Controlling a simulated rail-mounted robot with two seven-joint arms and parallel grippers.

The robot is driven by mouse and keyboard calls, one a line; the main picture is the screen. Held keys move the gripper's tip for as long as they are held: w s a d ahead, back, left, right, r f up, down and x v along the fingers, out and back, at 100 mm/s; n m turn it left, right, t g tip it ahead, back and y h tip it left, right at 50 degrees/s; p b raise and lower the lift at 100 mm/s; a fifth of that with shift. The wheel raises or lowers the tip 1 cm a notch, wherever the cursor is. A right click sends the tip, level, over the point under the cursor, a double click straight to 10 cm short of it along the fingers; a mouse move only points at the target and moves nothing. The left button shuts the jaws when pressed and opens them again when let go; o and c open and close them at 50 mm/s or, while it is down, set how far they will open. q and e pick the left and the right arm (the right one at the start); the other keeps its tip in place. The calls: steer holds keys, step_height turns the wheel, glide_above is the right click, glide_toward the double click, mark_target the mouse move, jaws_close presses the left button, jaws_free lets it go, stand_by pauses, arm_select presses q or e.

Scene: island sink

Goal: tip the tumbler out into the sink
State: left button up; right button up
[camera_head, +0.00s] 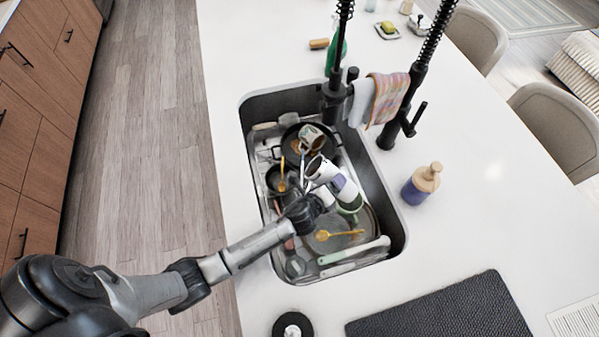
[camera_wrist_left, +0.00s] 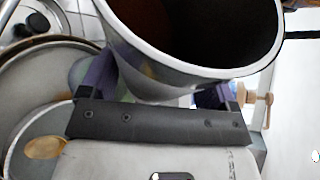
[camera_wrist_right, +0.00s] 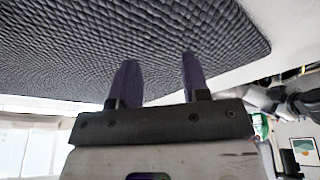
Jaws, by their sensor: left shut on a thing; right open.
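The tumbler (camera_head: 328,174) is a pale, metallic-looking cup held over the sink (camera_head: 397,222). My left gripper (camera_head: 335,188) is shut on its side. In the head view its dark mouth faces the upper left, and the cup looks tilted. In the left wrist view the tumbler (camera_wrist_left: 165,78) sits between the purple finger pads, with its wide rim and dark brown inside showing. I cannot tell whether it holds anything. My right gripper (camera_wrist_right: 158,80) shows only in its wrist view, open and empty beneath a dark woven surface.
The sink is crowded with dishes: a dark pan (camera_head: 292,155), a grey mug (camera_head: 311,138), plates and yellow utensils (camera_head: 340,234).

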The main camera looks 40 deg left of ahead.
mark_target(323, 177)
arm_select(q)
steer(key=shift+r, duration=0.25)
steer(key=shift+r+n+t+h, duration=0.5)
steer(key=shift+r+n+h, duration=0.2)
steer(key=shift+r+n, duration=0.5)
stand_by(2.0)
steer(key=shift+s+a+r+n+t+h, duration=0.2)
steer(key=shift+a+r+n+t+h, duration=0.1)
steer(key=shift+a+r+n, duration=0.35)
stand_by(2.1)
steer(key=shift+s+a+r+n+t, duration=0.1)
steer(key=shift+a+r+n+t, duration=0.25)
steer(key=shift+n, duration=0.2)
stand_by(1.2)
